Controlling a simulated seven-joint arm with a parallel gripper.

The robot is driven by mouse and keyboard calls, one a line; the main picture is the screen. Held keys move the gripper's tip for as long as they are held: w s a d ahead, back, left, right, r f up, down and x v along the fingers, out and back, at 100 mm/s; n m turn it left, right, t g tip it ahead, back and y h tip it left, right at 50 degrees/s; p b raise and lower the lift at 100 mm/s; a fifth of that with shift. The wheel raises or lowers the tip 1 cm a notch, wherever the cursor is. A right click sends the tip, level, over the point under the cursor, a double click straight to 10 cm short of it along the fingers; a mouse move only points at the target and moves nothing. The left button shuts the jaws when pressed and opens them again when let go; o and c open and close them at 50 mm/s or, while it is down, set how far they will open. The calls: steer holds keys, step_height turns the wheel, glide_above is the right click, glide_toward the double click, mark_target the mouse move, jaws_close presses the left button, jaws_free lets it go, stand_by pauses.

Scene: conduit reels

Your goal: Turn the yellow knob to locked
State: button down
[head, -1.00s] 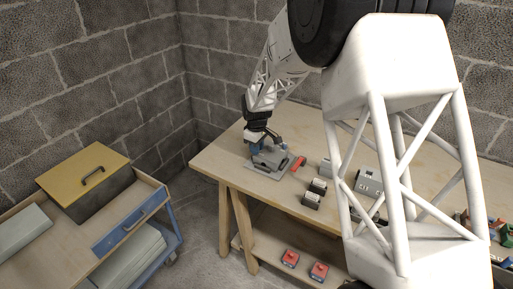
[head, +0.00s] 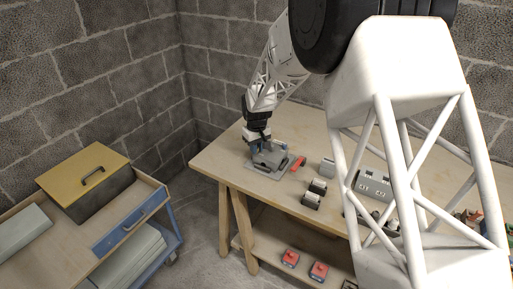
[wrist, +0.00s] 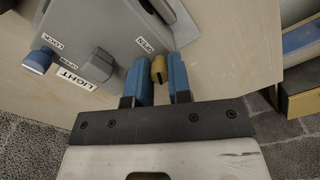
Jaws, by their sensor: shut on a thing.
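The yellow knob (wrist: 158,70) shows in the wrist view at the front edge of a grey box (wrist: 105,30), beside an "OPEN" label. My gripper (wrist: 160,82) has its two blue fingers on either side of the knob and is shut on it. The knob's pointing direction is hard to tell, as the fingers hide part of it. In the head view my gripper (head: 264,147) reaches down to the grey box (head: 271,160) at the left end of the workbench; the knob is hidden there.
A blue-capped knob (wrist: 38,60) and a grey block (wrist: 97,68) sit on the same box near a "LIGHT" label. A red-handled part (head: 299,164) and small dark blocks (head: 314,194) lie to its right. The blue trolley (head: 133,226) with a yellow-lidded box (head: 84,172) stands left.

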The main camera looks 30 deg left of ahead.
steer(key=m, duration=1.2)
stand_by(0.4)
steer(key=c, duration=1)
jaws_free()
steer(key=shift+c, duration=0.2)
steer(key=shift+r, duration=3.9)
